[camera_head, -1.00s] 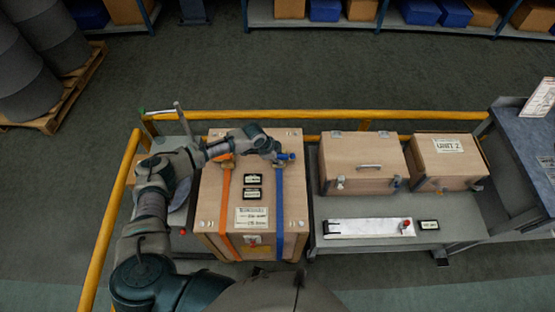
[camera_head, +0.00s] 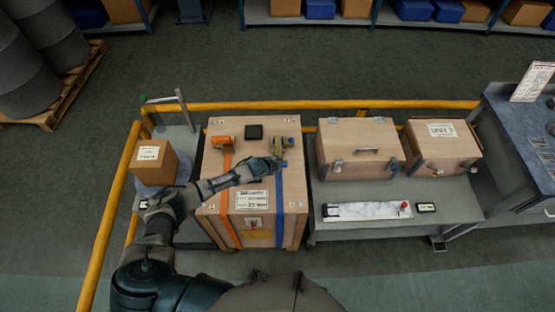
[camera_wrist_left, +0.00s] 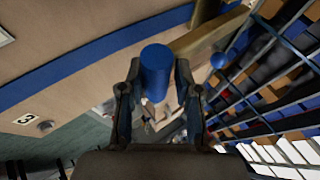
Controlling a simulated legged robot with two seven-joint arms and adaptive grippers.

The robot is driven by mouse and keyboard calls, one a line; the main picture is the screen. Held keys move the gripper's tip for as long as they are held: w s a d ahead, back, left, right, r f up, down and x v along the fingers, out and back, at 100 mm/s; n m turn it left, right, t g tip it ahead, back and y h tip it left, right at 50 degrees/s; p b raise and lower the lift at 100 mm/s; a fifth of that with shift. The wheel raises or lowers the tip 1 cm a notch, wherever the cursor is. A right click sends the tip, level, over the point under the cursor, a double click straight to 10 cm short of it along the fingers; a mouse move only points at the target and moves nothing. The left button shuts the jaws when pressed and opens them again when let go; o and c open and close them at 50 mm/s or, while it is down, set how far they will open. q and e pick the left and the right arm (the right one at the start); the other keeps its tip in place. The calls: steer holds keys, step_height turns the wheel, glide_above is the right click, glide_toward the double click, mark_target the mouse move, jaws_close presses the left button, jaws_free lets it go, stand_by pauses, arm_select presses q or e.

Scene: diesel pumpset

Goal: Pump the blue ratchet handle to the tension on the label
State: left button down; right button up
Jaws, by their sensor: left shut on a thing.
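The large wooden crate (camera_head: 222,222) carries an orange strap (camera_head: 227,190) on the left and a blue strap (camera_head: 279,215) on the right. A brass-coloured ratchet (camera_head: 281,146) sits at the far end of the blue strap. My left gripper (camera_head: 279,165) is shut on the blue handle (camera_head: 284,164), just on the near side of the ratchet body. In the left wrist view the blue handle (camera_wrist_left: 156,70) stands between the two fingers. A white label (camera_head: 251,198) is on the crate; its writing is too small to read. My right gripper is not in view.
An orange ratchet (camera_head: 224,140) and a black display (camera_head: 254,132) are on the crate top. A yellow rail (camera_head: 105,225) runs left and behind. A small carton (camera_head: 155,160) stands at left. Wooden cases (camera_head: 357,150) stand on the right-hand table (camera_head: 455,200).

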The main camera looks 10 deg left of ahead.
arm_select(q)
steer(key=shift+s+f, duration=0.3)
steer(key=shift+f, duration=0.25)
steer(key=shift+s+f, duration=0.25)
steer(key=shift+f, duration=0.3)
steer(key=c, duration=0.9)
jaws_free()
steer(key=shift+f, duration=0.1)
steer(key=shift+o, duration=0.2)
steer(key=shift+w+f, duration=0.1)
steer(key=shift+w, duration=0.1)
steer(key=shift+s+a+r, duration=0.15)
steer(key=shift+s+r, duration=0.1)
steer(key=shift+r, duration=0.15)
steer(key=v, duration=1)
steer(key=shift+r, duration=0.55)
steer(key=shift+s+r, duration=0.1)
